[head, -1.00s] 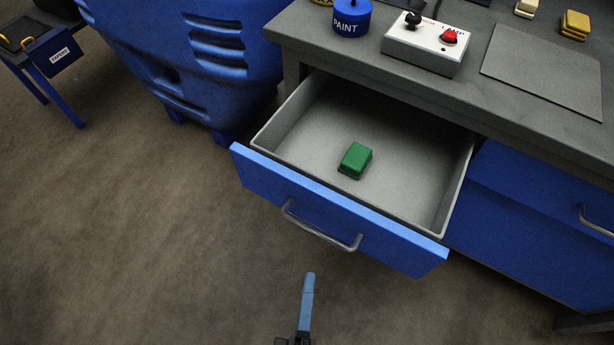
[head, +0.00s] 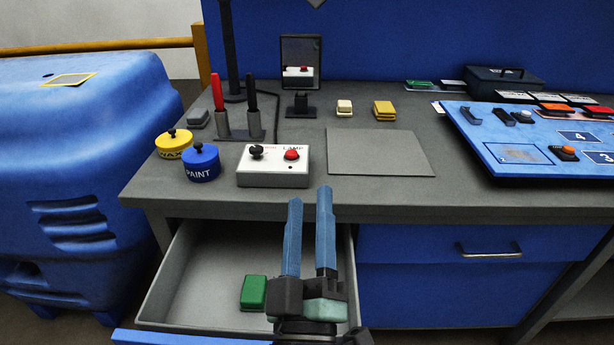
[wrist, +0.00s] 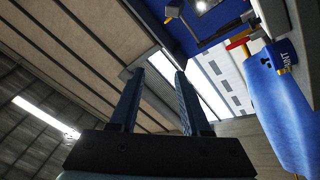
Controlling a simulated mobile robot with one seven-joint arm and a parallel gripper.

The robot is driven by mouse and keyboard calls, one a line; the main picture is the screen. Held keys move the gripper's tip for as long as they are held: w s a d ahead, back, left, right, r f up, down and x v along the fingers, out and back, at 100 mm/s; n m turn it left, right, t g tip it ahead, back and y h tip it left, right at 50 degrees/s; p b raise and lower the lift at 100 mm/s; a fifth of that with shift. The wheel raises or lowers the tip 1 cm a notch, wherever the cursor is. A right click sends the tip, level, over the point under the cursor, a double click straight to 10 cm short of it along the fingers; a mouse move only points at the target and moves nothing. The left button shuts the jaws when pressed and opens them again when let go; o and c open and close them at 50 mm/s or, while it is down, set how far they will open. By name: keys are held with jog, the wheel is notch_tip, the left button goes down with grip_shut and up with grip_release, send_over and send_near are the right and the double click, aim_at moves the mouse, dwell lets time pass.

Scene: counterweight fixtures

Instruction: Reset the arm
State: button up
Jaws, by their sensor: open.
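My gripper (head: 309,228) is open and empty in the head view, its two blue fingers pointing up and a little apart. It stands in front of the bench edge, above the right part of the open drawer (head: 190,285). In the wrist view, my gripper (wrist: 155,85) has nothing between its fingers and faces up toward the ceiling. A green block (head: 254,292) lies in the drawer, just left of my gripper's base. My gripper hides part of the drawer's inside.
On the bench (head: 385,193) stand a yellow pot (head: 174,146), a blue paint pot (head: 201,165), a lamp switch box (head: 273,178) and a grey mat (head: 380,152). A blue board (head: 520,135) lies at right. The open drawer juts out below the bench.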

jog(key=s+r+m+t+p, duration=0.2)
jog(key=r+p, duration=0.6)
jog(key=r, duration=1.5)
jog(key=s+r+m+t+p, duration=0.3)
jog(key=s+r+m+p, duration=0.2)
jog(key=r, duration=1.9)
jog(key=m+p, duration=0.1)
jog(key=p, duration=0.2)
jog(key=shift+s+a+r+y+p, duration=0.15)
jog(key=shift+s+y+p, duration=0.2)
jog(key=shift+s+y, duration=0.05)
